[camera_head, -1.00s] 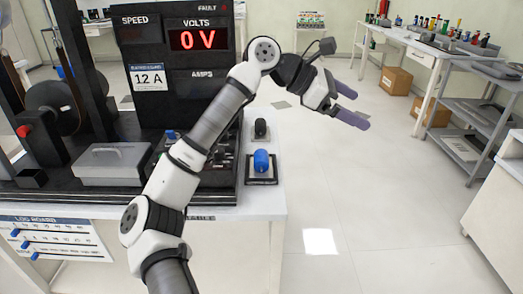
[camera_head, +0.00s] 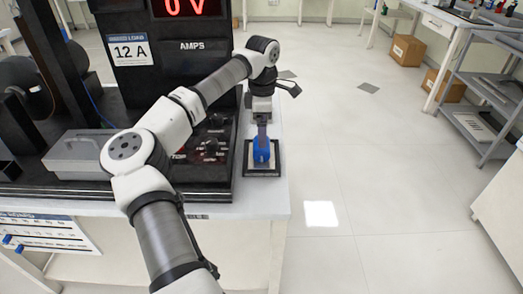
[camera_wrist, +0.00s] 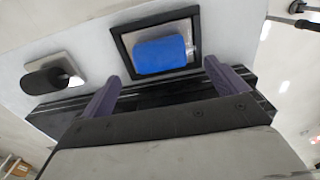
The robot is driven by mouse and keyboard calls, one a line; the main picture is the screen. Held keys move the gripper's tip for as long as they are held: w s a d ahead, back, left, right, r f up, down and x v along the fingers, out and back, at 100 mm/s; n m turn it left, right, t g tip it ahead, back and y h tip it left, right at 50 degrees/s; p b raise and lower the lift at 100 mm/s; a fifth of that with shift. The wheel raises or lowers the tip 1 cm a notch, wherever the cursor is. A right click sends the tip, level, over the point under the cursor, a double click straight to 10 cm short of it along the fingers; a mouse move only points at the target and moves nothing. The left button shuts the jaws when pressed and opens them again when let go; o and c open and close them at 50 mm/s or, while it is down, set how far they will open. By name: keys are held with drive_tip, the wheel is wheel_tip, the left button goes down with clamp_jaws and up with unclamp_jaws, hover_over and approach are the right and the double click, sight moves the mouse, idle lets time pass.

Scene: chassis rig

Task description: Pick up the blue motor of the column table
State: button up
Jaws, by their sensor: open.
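The blue motor (camera_head: 262,153) lies on a small black-framed pad (camera_head: 249,172) near the right edge of the table (camera_head: 277,190). In the wrist view the motor (camera_wrist: 160,55) is a blue cylinder with a short silver shaft, lying inside the black frame (camera_wrist: 122,52). My gripper (camera_head: 262,135) points down just above the motor in the head view, partly covering it. In the wrist view my gripper (camera_wrist: 158,78) has its two purple fingers spread apart, with nothing held between them. The motor lies ahead of the fingertips, roughly between their lines.
A black motor (camera_wrist: 48,77) lies on another pad beside the blue one. The tall black panel (camera_head: 190,85) and its dark base stand just left of the pad. A grey box (camera_head: 80,155) sits farther left. Open floor lies right of the table.

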sight(262, 150)
drive_tip(key=shift+f+p, duration=0.55)
drive_tip(key=shift+f, duration=2.7)
drive_tip(key=c, duration=1.4)
